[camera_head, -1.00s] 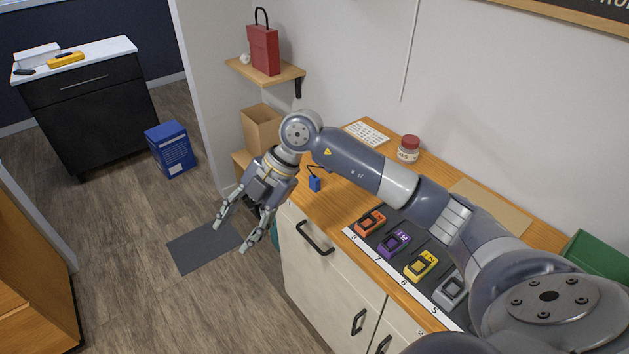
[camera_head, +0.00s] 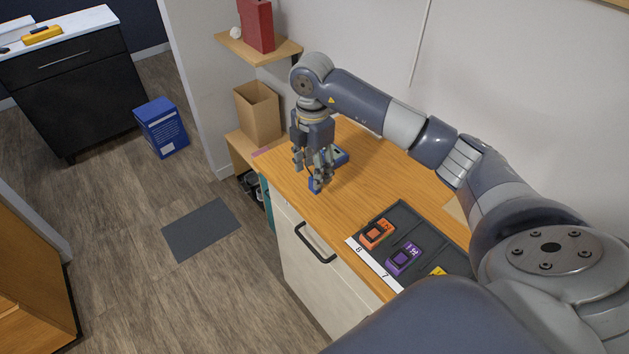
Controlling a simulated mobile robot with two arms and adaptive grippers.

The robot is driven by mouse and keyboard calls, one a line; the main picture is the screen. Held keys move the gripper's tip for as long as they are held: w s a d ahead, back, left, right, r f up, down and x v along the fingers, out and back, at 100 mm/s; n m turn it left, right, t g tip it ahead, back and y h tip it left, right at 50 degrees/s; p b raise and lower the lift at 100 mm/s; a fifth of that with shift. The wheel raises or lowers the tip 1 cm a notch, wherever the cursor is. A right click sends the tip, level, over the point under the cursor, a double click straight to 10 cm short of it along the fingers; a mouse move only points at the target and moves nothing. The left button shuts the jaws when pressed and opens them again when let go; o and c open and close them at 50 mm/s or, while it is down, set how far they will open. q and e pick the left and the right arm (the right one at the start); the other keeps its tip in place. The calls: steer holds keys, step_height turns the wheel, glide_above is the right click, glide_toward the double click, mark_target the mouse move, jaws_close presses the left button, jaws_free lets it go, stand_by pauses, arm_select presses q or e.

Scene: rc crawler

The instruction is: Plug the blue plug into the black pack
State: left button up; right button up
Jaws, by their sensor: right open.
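The small blue plug (camera_head: 314,185) is on the wooden counter (camera_head: 345,202) near its left end. My right gripper (camera_head: 318,181) points down over it, with its fingers around or just beside the plug. The gripper is open, and I cannot tell whether a finger touches the plug. A blue item (camera_head: 341,155) lies just behind the fingers, partly hidden by them. I cannot make out the black pack; the gripper and arm cover part of the counter. My left gripper is not in view.
A dark tray (camera_head: 401,220) holds an orange device (camera_head: 377,233), a purple device (camera_head: 404,258) and part of a yellow one (camera_head: 438,271). A cardboard box (camera_head: 257,112) stands beyond the counter's left end. The counter between plug and tray is clear.

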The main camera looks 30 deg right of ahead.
steer(key=shift+w+d+f+p, duration=0.1)
steer(key=shift+d+f+p, duration=0.1)
steer(key=shift+f, duration=0.2)
steer(key=shift+w+d+f+p, duration=0.1)
steer(key=shift+f+p, duration=0.1)
steer(key=shift+f, duration=0.2)
step_height(320, 180, down, 4)
steer(key=shift+d+f+p, duration=0.1)
steer(key=shift+p, duration=0.6)
steer(key=shift+c, duration=0.8)
steer(key=c, duration=0.7)
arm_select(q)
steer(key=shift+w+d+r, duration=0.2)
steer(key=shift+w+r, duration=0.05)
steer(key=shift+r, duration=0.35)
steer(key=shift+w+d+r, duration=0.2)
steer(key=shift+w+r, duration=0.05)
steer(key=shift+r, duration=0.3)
arm_select(e)
steer(key=shift+c, duration=0.2)
